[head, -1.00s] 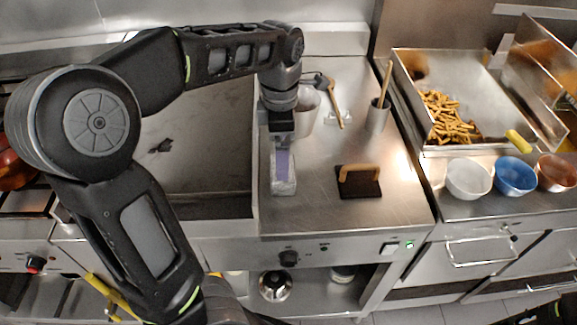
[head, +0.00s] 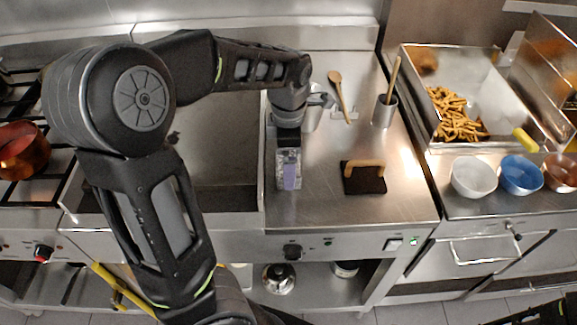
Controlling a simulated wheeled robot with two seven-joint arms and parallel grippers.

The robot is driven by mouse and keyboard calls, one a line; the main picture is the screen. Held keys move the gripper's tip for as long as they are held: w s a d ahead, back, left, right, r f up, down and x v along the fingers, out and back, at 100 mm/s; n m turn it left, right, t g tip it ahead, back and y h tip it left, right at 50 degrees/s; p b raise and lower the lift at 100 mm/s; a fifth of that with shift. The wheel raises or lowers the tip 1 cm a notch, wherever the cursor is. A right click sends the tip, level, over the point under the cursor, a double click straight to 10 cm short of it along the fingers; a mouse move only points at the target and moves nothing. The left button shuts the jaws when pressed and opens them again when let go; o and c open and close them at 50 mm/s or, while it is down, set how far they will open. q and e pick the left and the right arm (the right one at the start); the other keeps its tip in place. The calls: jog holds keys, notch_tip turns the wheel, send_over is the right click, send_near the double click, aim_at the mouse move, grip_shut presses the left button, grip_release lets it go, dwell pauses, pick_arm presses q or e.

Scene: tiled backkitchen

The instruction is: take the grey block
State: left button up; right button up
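My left gripper (head: 288,158) comes down from above onto the steel counter right of the griddle. It points at a grey block (head: 284,184), which shows only in part, at and below the fingers. A purple strip shows over the block; I cannot tell if it belongs to the block or to a finger. The gripper hides much of the block, and I cannot tell whether the fingers are closed on it or whether it is off the counter. My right gripper is not in view.
A dark press with a wooden handle (head: 363,177) lies to the right. Behind stand a metal cup with a utensil (head: 384,112), a wooden spoon (head: 340,95) and a partly hidden container (head: 312,118). A fries tray (head: 490,75) and several bowls, one blue (head: 520,175), are further right.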

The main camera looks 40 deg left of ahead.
pick_arm(q)
notch_tip(320, 180, down, 2)
jog(key=shift+f, duration=0.1)
jog(key=shift+c, duration=0.4)
jog(key=c, duration=1.5)
